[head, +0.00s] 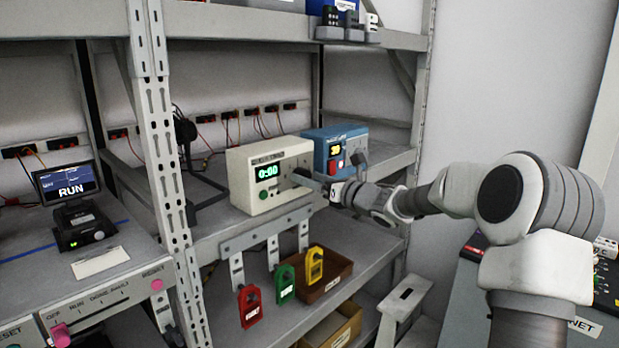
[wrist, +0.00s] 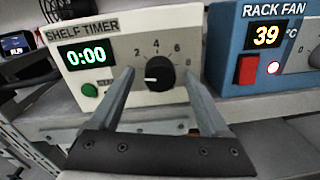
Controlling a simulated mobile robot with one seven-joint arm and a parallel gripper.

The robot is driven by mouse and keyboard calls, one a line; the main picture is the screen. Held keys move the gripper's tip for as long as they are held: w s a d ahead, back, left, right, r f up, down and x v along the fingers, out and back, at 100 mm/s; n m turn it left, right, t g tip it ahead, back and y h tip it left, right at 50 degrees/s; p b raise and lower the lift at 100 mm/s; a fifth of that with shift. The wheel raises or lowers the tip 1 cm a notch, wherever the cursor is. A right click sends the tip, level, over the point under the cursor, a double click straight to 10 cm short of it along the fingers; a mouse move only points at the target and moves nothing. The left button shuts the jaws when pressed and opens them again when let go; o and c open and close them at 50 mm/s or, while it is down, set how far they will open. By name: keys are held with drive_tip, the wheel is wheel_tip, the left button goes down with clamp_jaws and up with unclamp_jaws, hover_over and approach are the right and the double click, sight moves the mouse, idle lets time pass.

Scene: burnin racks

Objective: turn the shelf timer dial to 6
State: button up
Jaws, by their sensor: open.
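The shelf timer (head: 262,180) is a cream box on the middle shelf, and it fills the centre of the wrist view (wrist: 105,40). Its green display reads 0:00. Its round black dial (wrist: 160,73) has a white pointer mark aimed left; the numbers 2, 4, 6 and 8 show around it. My gripper (wrist: 159,76) is open, with one finger to the left and one to the right of the dial. In the head view my gripper (head: 318,182) is at the timer's front and hides the dial. Whether the fingers touch the dial, I cannot tell.
The blue rack fan box (head: 330,150), reading 39 °C in the wrist view, stands just right of the timer. A green button (wrist: 90,90) sits at the timer's lower left. Red, green and yellow tags (head: 314,266) hang below the shelf edge. A rack post (head: 163,140) stands left.

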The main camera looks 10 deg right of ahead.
drive_tip(key=shift+w+a, duration=0.2)
drive_tip(key=shift+w, duration=0.05)
clamp_jaws()
idle(0.3)
